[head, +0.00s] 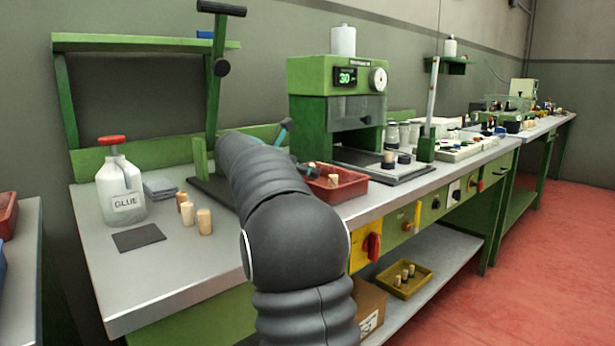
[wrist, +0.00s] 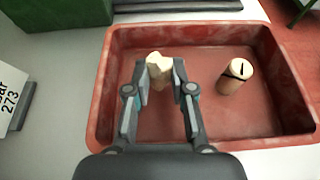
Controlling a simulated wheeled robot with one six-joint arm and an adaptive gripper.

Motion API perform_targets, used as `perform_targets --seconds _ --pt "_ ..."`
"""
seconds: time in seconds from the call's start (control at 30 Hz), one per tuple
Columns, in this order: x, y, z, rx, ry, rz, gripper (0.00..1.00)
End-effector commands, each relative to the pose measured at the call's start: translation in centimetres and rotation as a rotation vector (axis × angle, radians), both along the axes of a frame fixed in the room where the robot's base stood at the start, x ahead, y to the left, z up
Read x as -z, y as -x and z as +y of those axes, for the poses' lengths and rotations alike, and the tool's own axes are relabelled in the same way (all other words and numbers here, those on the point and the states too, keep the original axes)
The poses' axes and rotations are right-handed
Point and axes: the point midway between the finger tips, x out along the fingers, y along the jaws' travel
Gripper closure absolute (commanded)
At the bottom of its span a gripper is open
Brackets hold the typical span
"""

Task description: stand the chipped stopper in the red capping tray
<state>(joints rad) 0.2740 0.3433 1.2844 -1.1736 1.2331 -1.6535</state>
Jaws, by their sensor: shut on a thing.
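The red capping tray (wrist: 118,50) fills much of the wrist view; in the head view the tray (head: 352,190) sits on the bench beyond my arm. My gripper (wrist: 165,80) is shut on the pale chipped stopper (wrist: 157,60), whose top edge looks broken and uneven. The stopper is upright between the fingertips, over the left part of the tray. Its lower end is hidden, so I cannot tell whether it touches the tray floor. A second stopper (wrist: 235,76), with a dark band and line, stands in the tray to the right, apart from my gripper.
Several stoppers (head: 204,222) stand on the bench at left, near the glue bottle (head: 121,187) and a dark mat (head: 138,237). A green machine (head: 335,75) stands behind the tray. The tray floor between the stoppers is clear. A yellow tray (head: 405,284) sits on the lower shelf.

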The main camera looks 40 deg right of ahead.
Motion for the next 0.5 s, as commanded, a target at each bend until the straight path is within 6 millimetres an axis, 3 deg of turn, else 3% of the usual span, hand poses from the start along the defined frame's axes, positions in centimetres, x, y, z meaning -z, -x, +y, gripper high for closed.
perform_targets --seconds 0.5 --pt "1.21 0.01 -0.01 -0.001 0.0 0.0 0.86"
